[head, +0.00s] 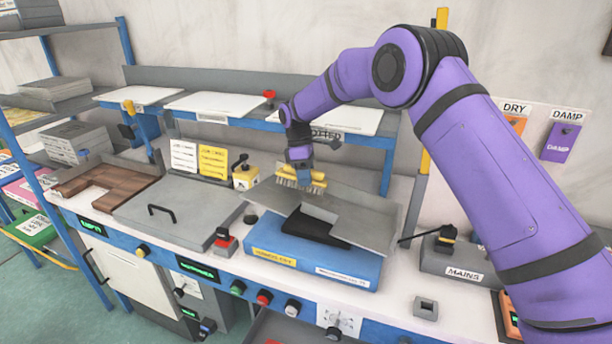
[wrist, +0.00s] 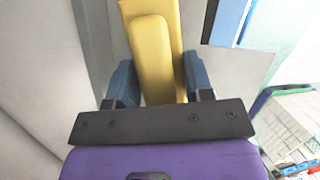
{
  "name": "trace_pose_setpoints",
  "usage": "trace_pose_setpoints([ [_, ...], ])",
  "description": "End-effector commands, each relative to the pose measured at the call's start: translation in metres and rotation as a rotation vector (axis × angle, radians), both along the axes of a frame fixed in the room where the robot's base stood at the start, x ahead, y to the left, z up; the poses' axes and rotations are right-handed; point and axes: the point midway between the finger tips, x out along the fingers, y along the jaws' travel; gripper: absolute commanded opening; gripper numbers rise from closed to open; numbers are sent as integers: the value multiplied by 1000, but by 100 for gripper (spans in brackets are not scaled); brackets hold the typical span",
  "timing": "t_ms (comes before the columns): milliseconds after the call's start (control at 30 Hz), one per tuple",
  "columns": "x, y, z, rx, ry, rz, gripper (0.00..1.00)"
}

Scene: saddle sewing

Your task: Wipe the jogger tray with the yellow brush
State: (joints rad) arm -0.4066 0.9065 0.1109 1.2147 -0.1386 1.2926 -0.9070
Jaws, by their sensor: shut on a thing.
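The yellow brush (head: 301,176) has a yellow body with pale bristles pointing down. My gripper (head: 300,160) is shut on it from above. In the wrist view the yellow handle (wrist: 155,60) sits between the two blue-grey fingers of my gripper (wrist: 153,85). The jogger tray (head: 366,224) is a tilted grey metal tray on a blue base (head: 325,262). The brush is over the back part of the tray, with its bristles at or just above the surface. I cannot tell whether they touch.
A grey lidded panel (head: 165,208) with a black handle lies left of the tray. A brown wooden piece (head: 105,182) lies at the far left. A grey MAINS box (head: 455,260) stands at the right. A blue-edged shelf with white boards (head: 215,104) runs behind.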

Motion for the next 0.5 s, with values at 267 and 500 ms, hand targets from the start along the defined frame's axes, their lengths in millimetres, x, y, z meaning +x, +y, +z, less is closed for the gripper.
trace_pose_setpoints([
  [267,-1,1,-4,0,0,0,17],
  [500,-1,2,-8,0,0,0,17],
])
